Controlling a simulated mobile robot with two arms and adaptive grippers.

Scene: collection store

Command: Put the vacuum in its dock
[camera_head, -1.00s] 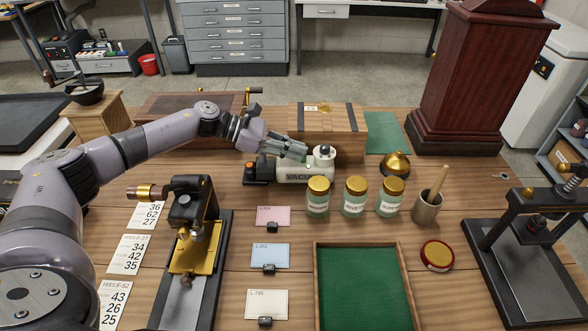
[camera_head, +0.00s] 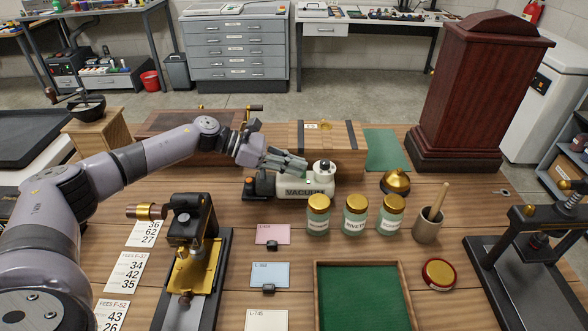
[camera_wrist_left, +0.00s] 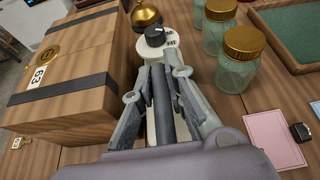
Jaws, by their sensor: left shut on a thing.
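The vacuum (camera_head: 306,192) is a white cylinder lettered VACUUM, with a round white end and dark knob at right. It rests, as far as I can tell, on the wooden table, behind the jars. A black and orange part (camera_head: 262,185) adjoins its left end; I cannot tell whether that is its own part or a dock. My left gripper (camera_head: 300,168) reaches over it from the left and is shut on its black handle. The left wrist view shows the handle (camera_wrist_left: 163,105) between the fingers (camera_wrist_left: 165,78) and the white end (camera_wrist_left: 158,46) beyond. My right gripper is not in view.
Gold-lidded jars (camera_head: 355,216) stand close in front. A brass bell (camera_head: 396,182) is at right. A wooden box with black straps (camera_head: 338,142) stands behind. A mortar (camera_head: 427,228), green tray (camera_head: 316,300) and black-brass press (camera_head: 190,245) also take up the table.

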